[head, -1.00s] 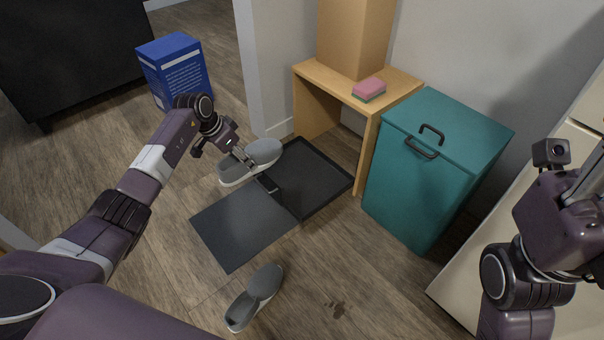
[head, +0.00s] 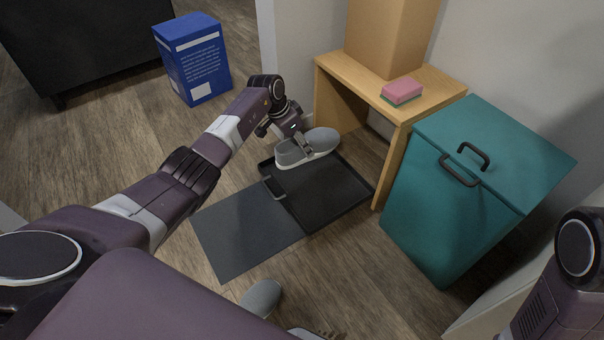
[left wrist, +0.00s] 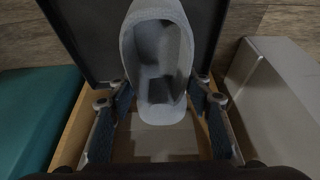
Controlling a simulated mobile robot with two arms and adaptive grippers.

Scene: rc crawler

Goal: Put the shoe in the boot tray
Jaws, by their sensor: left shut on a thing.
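A grey shoe with a pale sole (head: 318,143) is in my left gripper (head: 303,147), over the far part of the black boot tray (head: 340,203). I cannot tell whether its sole touches the tray. In the left wrist view the shoe (left wrist: 157,50) has its opening toward the camera, between the two fingers, with the dark tray (left wrist: 75,30) behind it. A second grey shoe (head: 261,297) lies on the floor in front, partly hidden by my arm. My right gripper is out of view.
A flat dark mat (head: 240,230) adjoins the tray on its left. A wooden bench (head: 333,85) with a pink-and-green sponge (head: 402,91) and a teal lidded bin (head: 430,215) stand to the right. A blue box (head: 195,62) stands behind left.

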